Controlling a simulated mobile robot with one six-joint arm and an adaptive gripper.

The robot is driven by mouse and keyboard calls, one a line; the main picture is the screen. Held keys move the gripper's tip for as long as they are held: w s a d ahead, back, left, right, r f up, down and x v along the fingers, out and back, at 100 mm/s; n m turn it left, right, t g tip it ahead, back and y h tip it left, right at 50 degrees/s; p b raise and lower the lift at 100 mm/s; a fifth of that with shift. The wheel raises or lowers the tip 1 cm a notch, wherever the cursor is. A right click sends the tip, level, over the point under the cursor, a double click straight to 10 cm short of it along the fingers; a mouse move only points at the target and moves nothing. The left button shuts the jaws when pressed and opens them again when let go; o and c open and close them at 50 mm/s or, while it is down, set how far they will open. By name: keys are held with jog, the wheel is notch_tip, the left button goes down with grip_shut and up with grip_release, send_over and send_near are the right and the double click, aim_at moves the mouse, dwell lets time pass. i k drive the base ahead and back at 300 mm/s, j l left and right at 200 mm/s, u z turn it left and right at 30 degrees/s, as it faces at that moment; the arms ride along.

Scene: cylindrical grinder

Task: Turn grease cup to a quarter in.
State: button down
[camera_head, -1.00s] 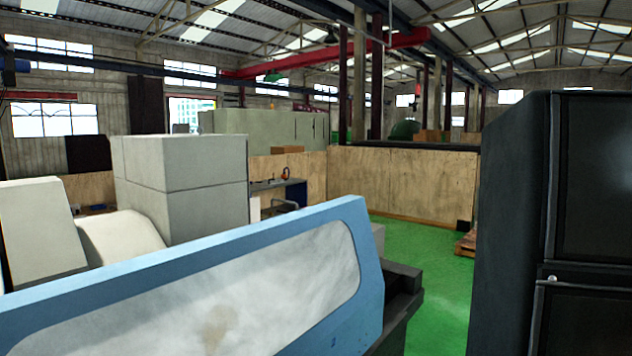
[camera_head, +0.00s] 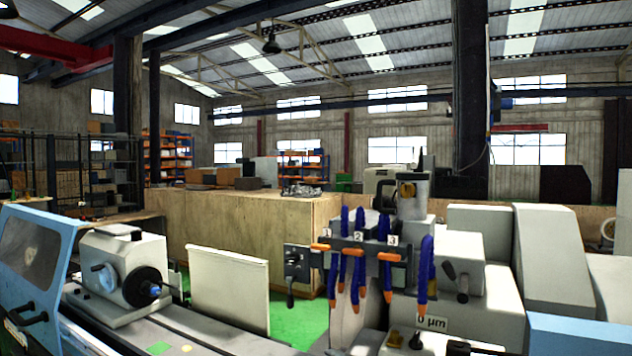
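I cannot make out a grease cup for certain in the head view. The cylindrical grinder fills the lower part of the picture. Its light grey headstock (camera_head: 122,272) with a dark round face stands on the table at the left. Several blue hoses with orange tips (camera_head: 360,262) hang from a bar with number tags 1, 2 and 3 near the middle right. A grey upright cylinder with a yellow label (camera_head: 411,192) stands behind them. A dark lever (camera_head: 290,290) hangs left of the hoses. My gripper is not in view.
A blue guard with a window (camera_head: 32,255) stands at the far left. A pale panel (camera_head: 228,288) stands behind the grinder's table. A plywood partition (camera_head: 240,225) lies beyond, with some green floor (camera_head: 295,318) showing. Light grey machine housings (camera_head: 548,260) fill the right side.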

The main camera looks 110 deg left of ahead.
aim_at(408, 191)
jog(key=u, duration=3.25)
